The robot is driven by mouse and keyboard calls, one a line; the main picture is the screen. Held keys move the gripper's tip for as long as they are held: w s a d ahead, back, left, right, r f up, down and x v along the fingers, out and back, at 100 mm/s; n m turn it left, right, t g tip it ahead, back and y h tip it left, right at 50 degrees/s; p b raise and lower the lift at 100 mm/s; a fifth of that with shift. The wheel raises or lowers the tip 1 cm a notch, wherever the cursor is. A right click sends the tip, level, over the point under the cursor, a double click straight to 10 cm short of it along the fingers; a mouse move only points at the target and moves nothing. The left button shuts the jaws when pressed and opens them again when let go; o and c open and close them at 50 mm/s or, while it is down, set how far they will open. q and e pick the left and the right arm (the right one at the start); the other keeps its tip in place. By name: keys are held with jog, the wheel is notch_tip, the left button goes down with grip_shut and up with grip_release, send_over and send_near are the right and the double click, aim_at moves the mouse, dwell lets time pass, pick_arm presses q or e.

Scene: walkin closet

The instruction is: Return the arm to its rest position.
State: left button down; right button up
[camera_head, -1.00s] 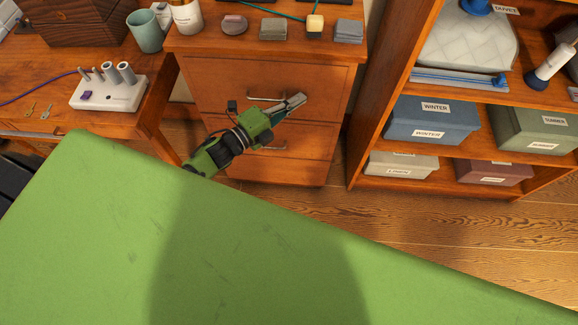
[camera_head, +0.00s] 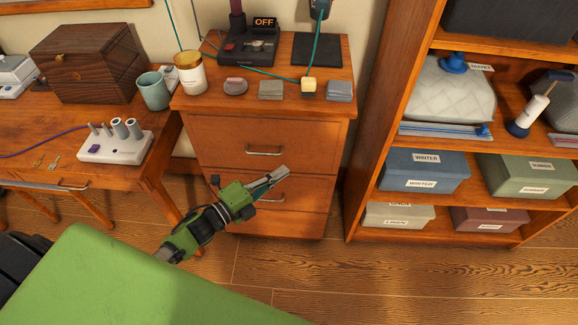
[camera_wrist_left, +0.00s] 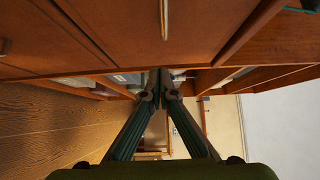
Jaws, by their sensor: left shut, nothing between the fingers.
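My left gripper (camera_head: 277,178) is shut and empty. In the head view it is in front of the wooden drawer cabinet (camera_head: 262,135), over its lower drawers, with its arm coming in from the lower left. In the left wrist view the two fingers (camera_wrist_left: 161,90) meet at their tips with nothing between them. The drawer fronts fill the upper part of that view. I cannot tell whether the fingertips touch the cabinet. My right gripper is not in view.
A shelf unit (camera_head: 368,150) with labelled boxes stands on the right. Small items and a charger lie on the cabinet top. The floor (camera_head: 400,280) in front is clear.

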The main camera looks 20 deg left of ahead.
pick_arm(q)
jog(key=shift+v, duration=3)
jog(key=s+a+f+n+g+y, duration=0.2)
jog(key=s+f+n+y, duration=0.15)
jog(key=f, duration=0.65)
jog(key=s+a+f+n+g+y+p, duration=0.1)
jog(key=s+a+f+n+g+y, duration=0.1)
jog(key=s+f+n, duration=0.5)
jog(key=s+a+f+n+g+y, duration=0.1)
jog(key=s+f+n+g+y, duration=0.15)
jog(key=f, duration=0.95)
jog(key=s+d+f+n+g, duration=0.1)
jog(key=s+f, duration=0.3)
jog(key=s, duration=0.5)
jog(key=s+d+f+n+g, duration=0.2)
jog(key=s+f+n+g, duration=0.2)
jog(key=s, duration=0.4)
jog(key=s+d+f+n+g, duration=0.2)
jog(key=s+f, duration=0.4)
jog(key=s, duration=0.3)
jog(key=shift+s+d+n+g+y, duration=0.2)
jog(key=shift+s+n+g+y, duration=0.2)
jog(key=shift+n+g, duration=0.3)
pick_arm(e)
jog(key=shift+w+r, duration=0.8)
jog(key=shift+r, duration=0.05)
pick_arm(q)
jog(key=shift+f, duration=0.15)
